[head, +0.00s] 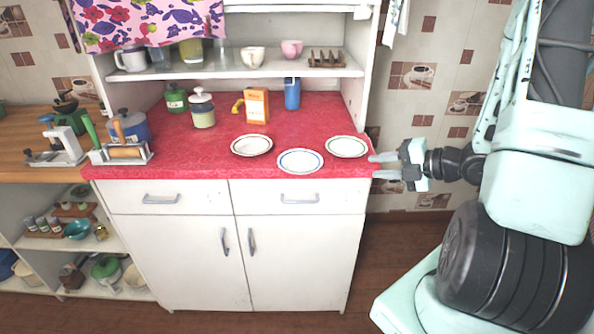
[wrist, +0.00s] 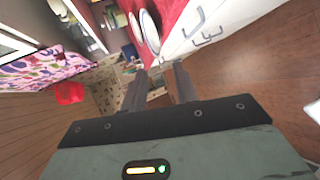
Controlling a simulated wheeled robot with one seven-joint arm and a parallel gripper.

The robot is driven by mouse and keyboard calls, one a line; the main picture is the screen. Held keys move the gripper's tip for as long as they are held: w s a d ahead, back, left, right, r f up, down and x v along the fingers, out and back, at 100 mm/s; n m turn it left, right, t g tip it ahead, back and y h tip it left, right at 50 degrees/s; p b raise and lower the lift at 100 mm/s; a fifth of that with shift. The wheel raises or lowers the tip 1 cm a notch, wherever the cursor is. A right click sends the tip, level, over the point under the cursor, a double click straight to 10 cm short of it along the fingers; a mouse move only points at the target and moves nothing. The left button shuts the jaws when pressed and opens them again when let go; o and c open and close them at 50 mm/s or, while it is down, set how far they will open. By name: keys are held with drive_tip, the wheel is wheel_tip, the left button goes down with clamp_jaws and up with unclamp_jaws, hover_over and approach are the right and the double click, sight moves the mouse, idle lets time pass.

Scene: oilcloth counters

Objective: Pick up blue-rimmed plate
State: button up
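The blue-rimmed plate (head: 300,161) lies flat on the red counter top, near its front edge, between two other plates. My gripper (head: 374,166) is off the right end of the counter, to the right of the blue-rimmed plate and apart from it. Its two fingers are spread and point left, with nothing between them. In the wrist view the open fingers (wrist: 158,90) also show empty. Plates show near the top of that view, but I cannot tell for sure which is which.
A green-rimmed plate (head: 346,147) lies between my gripper and the blue-rimmed one, slightly farther back. A dark-rimmed plate (head: 251,145) lies left. An orange box (head: 257,106) and blue cup (head: 292,93) stand behind. A shelf (head: 230,72) overhangs the back.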

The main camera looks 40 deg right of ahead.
drive_tip(key=p, duration=0.3)
approach(320, 168)
drive_tip(key=x, duration=0.3)
drive_tip(key=shift+p+x, duration=0.95)
drive_tip(key=shift+x, duration=1.7)
clamp_jaws()
